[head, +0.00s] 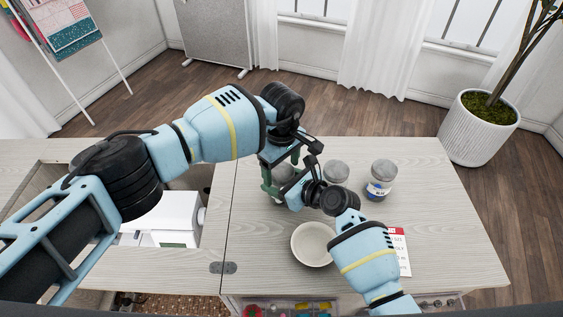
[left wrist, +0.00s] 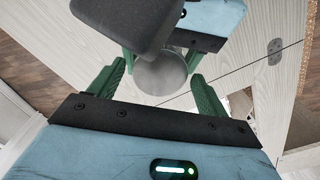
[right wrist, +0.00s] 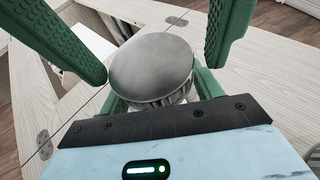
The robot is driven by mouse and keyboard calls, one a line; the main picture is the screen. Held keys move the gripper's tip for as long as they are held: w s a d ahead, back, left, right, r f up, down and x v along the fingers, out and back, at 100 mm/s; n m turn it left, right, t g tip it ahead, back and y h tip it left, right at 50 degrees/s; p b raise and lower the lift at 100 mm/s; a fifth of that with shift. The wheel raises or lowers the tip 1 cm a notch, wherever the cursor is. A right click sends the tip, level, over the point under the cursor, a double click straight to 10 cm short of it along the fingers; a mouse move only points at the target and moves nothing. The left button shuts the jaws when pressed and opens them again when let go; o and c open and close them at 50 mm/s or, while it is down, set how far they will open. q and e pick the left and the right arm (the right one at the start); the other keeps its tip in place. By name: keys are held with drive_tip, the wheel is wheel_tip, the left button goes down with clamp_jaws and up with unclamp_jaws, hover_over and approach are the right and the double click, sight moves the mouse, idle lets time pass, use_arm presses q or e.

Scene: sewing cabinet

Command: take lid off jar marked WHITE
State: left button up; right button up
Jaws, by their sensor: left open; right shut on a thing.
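A jar with a round grey lid (head: 284,171) stands at the left of a row of three on the tabletop. Its label is hidden, so I cannot read its marking. My right gripper (right wrist: 158,92) is shut on the jar's body below the lid (right wrist: 152,66). My left gripper (left wrist: 157,75) is open above the jar, with its fingers apart on either side of the lid (left wrist: 160,76). Contact with the lid is not visible.
A middle jar (head: 335,171) and a jar with a blue label (head: 379,187) stand to the right. A pale bowl (head: 313,244) is in front. A red-headed card (head: 400,250) lies at the right, partly behind my right arm.

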use_arm(q)
drive_tip(key=c, duration=1)
drive_tip(key=n, duration=0.6)
drive_tip(key=shift+n, duration=0.4)
drive_tip(key=o, duration=1.1)
drive_tip(key=shift+c, duration=0.2)
drive_tip(key=shift+r, duration=2.3)
use_arm(e)
drive_tip(key=o, duration=2)
drive_tip(key=shift+c, duration=0.2)
